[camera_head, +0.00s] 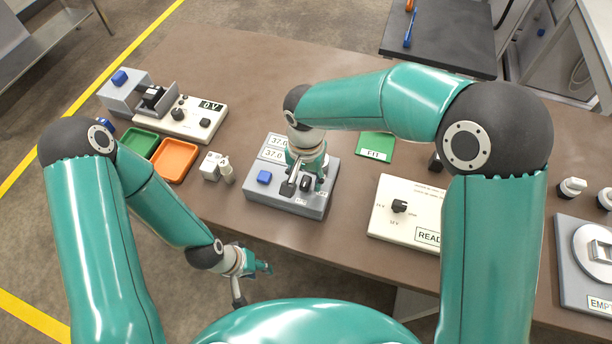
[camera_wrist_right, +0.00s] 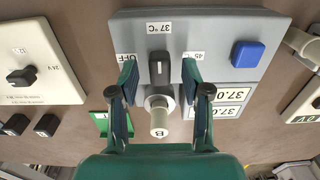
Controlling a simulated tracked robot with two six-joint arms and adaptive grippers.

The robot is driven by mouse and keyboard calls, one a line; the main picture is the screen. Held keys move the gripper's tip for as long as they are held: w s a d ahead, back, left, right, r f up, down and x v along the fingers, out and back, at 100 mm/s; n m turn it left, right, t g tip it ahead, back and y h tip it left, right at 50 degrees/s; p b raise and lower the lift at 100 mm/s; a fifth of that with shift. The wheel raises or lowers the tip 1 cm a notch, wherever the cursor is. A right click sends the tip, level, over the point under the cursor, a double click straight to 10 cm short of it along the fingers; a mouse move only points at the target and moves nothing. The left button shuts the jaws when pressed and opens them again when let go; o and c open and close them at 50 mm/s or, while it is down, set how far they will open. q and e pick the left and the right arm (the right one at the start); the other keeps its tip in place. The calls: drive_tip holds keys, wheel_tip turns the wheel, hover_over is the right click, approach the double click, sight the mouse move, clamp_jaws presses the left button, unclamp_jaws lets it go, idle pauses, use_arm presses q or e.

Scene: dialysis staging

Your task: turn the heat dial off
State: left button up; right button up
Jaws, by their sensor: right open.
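The heat dial is a black bar-shaped knob (camera_wrist_right: 158,67) on a grey heater box (camera_head: 262,218). In the right wrist view its long axis lines up with the 37 °C label; OFF is at its left and 45 °C at its right. My right gripper (camera_wrist_right: 158,85) is open, its fingers apart on either side of the dial and not visibly touching it. In the head view my right gripper (camera_head: 306,176) is over the box and partly hides its top. My left gripper (camera_head: 257,268) is low, near the table's front edge; its jaws are too small to judge.
A pale cylinder marked B (camera_wrist_right: 159,118) stands beside the dial, between my right fingers. The box has a blue button (camera_head: 264,177) and two 37.0 displays. A white READ panel (camera_head: 385,222) stands to the right, and a white block (camera_head: 210,166) to the left.

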drive_tip(key=shift+f, duration=0.3)
clamp_jaws()
